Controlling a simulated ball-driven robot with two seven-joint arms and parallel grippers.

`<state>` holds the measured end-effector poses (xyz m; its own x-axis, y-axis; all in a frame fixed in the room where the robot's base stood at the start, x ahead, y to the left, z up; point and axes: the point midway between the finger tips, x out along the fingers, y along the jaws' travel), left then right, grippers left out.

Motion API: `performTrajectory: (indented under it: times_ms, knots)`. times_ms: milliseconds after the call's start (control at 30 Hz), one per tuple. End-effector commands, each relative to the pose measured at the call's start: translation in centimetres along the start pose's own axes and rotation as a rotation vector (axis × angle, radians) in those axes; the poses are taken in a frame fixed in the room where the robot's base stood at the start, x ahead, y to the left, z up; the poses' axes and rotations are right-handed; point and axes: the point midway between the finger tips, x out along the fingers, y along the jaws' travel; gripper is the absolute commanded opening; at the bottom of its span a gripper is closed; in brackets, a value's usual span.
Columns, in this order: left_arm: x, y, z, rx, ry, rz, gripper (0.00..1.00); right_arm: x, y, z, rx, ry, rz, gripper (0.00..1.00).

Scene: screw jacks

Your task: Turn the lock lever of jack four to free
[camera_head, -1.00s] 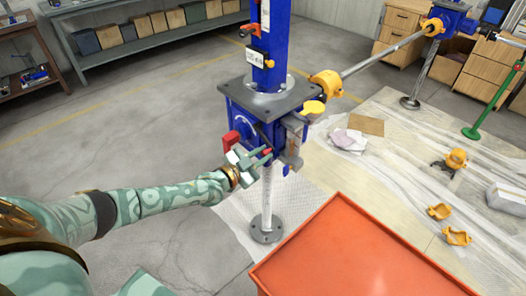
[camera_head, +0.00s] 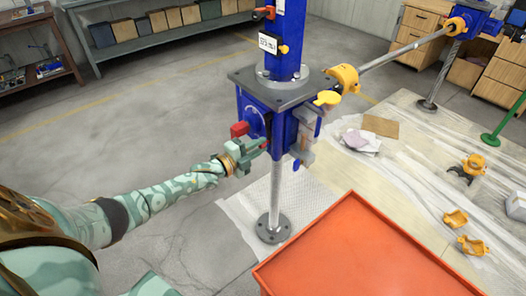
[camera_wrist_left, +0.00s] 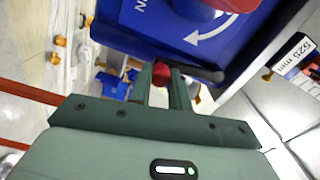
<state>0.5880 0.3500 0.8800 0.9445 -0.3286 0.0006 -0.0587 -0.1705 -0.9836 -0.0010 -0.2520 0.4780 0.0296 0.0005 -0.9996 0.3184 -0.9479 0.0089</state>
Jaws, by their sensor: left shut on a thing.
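A blue screw jack (camera_head: 282,118) stands upright near the middle of the head view, with a grey top plate and a steel screw below. My left gripper (camera_head: 262,147) is at the gearbox just below that handle. In the left wrist view, the gripper (camera_wrist_left: 162,80) is shut on a red knob (camera_wrist_left: 162,70) at the end of a dark lever (camera_wrist_left: 205,74). The blue housing (camera_wrist_left: 165,30) beyond it bears a white curved arrow and partly hidden lettering. The jack's number cannot be read. My right gripper is out of view.
An orange-red tabletop (camera_head: 350,250) lies close in front of the jack at right. A yellow coupling (camera_head: 342,77) and a steel shaft (camera_head: 400,50) run to another blue jack (camera_head: 470,22). Yellow parts (camera_head: 472,165) lie on the sheeted floor at right. Floor at left is clear.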

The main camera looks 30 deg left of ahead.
Motion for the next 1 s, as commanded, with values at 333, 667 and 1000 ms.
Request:
performTrajectory:
  times_ms: [333,667,1000]
  knots:
    - [-0.1,0.3,1.4,0.162,-0.001,0.006,0.0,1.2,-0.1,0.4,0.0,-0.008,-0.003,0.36]
    - [-0.1,0.1,1.7,0.201,0.0,0.007,0.0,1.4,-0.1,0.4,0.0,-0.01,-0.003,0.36]
    - [-0.1,0.1,1.7,0.2,0.0,0.006,0.36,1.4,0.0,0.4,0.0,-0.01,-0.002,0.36]
